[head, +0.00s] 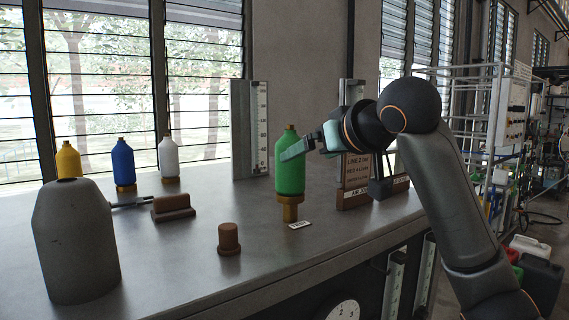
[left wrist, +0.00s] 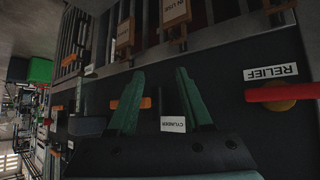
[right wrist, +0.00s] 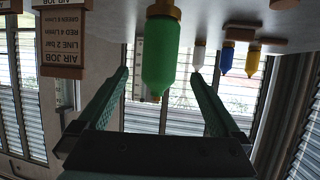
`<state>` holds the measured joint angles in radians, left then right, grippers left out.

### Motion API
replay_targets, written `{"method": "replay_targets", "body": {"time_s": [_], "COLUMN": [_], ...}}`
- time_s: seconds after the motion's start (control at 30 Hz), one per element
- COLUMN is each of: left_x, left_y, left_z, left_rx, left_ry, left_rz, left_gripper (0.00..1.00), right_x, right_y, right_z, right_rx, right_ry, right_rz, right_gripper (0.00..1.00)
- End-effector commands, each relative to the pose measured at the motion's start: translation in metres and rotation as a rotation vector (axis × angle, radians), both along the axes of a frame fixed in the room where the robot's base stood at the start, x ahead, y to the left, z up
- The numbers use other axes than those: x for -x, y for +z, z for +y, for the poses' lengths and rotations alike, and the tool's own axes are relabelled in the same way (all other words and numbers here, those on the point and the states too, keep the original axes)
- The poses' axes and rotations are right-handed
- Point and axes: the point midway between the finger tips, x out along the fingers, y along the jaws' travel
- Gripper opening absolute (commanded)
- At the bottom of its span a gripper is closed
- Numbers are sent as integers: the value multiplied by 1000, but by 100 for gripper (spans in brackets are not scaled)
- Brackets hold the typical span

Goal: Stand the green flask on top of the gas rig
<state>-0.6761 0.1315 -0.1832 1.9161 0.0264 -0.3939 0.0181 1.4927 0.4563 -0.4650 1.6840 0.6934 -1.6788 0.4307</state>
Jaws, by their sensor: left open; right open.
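The green flask (head: 290,168) stands upright on a brass-coloured foot (head: 290,207) on the grey top of the gas rig (head: 190,250). My right gripper (head: 300,148) is open at the flask's upper body, reaching in from the right, with a finger overlapping the flask in the head view. In the right wrist view, upside down, the flask (right wrist: 160,58) shows between the open fingers (right wrist: 160,74); I cannot tell whether they touch it. My left gripper (left wrist: 159,76) is open and empty, facing a dark front panel with a CYLINDER label (left wrist: 173,124). It is out of the head view.
Yellow (head: 68,160), blue (head: 123,163) and white (head: 168,158) flasks stand at the back left. A grey dome (head: 76,240), a brown block (head: 172,207) and a brown knob (head: 229,238) sit on the top. A brown sign (head: 355,178) stands right of the flask. A red handle (left wrist: 285,93) juts from the panel.

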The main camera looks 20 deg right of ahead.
Motion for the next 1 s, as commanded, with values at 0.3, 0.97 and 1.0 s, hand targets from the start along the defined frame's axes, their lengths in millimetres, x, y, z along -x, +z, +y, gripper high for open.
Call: {"method": "replay_targets", "body": {"time_s": [0.3,0.97,1.0], "left_x": [4,2,2], "left_y": [1,2,2], "left_z": [0,-1,-1], "left_rx": [0,0,0], "left_ry": [-1,-1,-1], "left_rz": [9,5,5], "left_gripper": [50,50,50], "right_x": [-36,-87,-87], "right_y": [-16,-37,-37], "right_z": [6,16,16], "right_rx": [-1,2,2], "right_ry": [-1,1,1], "right_rz": [6,1,1], "right_gripper": [100,100,100]}}
